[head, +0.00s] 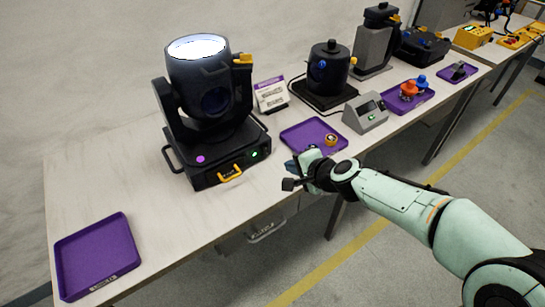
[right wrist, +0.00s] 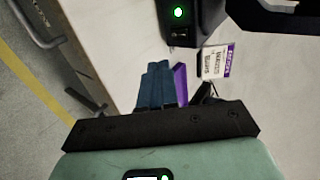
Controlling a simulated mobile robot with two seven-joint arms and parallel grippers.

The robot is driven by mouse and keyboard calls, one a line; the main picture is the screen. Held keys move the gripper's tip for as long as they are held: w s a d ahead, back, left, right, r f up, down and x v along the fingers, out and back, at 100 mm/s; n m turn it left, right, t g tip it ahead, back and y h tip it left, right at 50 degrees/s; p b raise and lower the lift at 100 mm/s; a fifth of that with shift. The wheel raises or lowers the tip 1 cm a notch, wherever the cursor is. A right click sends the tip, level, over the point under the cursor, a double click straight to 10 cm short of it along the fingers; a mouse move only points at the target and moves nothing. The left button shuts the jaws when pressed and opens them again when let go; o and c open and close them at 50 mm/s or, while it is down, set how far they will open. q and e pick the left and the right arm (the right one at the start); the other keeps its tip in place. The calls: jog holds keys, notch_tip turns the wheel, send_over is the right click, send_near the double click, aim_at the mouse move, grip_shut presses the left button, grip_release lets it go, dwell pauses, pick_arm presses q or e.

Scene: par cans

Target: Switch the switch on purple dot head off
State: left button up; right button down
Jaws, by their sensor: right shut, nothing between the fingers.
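The purple dot head (head: 212,110) is a large black moving-head light on the table, its top lens glowing white. A purple dot (head: 200,159) marks its base front, beside a yellow handle. A green light (head: 254,154) is lit at the base's right end. In the right wrist view the green light (right wrist: 179,12) shows beside a small dark switch (right wrist: 180,35). My right gripper (head: 291,167) is shut and empty, apart from the base and to its right. Its blue fingers (right wrist: 156,82) point toward the base in the right wrist view. My left gripper is not in view.
A purple tray (head: 295,137) with a small tape roll (head: 330,140) lies just beyond my right gripper. A sign (head: 271,95), a smaller dark head (head: 328,70) and a grey box (head: 366,113) stand farther along. An empty purple tray (head: 97,255) is at the left.

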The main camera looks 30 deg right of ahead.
aim_at(265, 150)
jog(key=b+x, duration=0.1)
jog(key=x, duration=0.5)
jog(key=shift+w+f, duration=0.1)
jog(key=shift+f, duration=0.15)
jog(key=w+p, duration=0.1)
jog(key=w, duration=0.2)
jog(key=shift+w+a+f, duration=0.1)
jog(key=shift+w, duration=0.05)
jog(key=shift+w+f, duration=0.15)
jog(key=shift+w, duration=0.4)
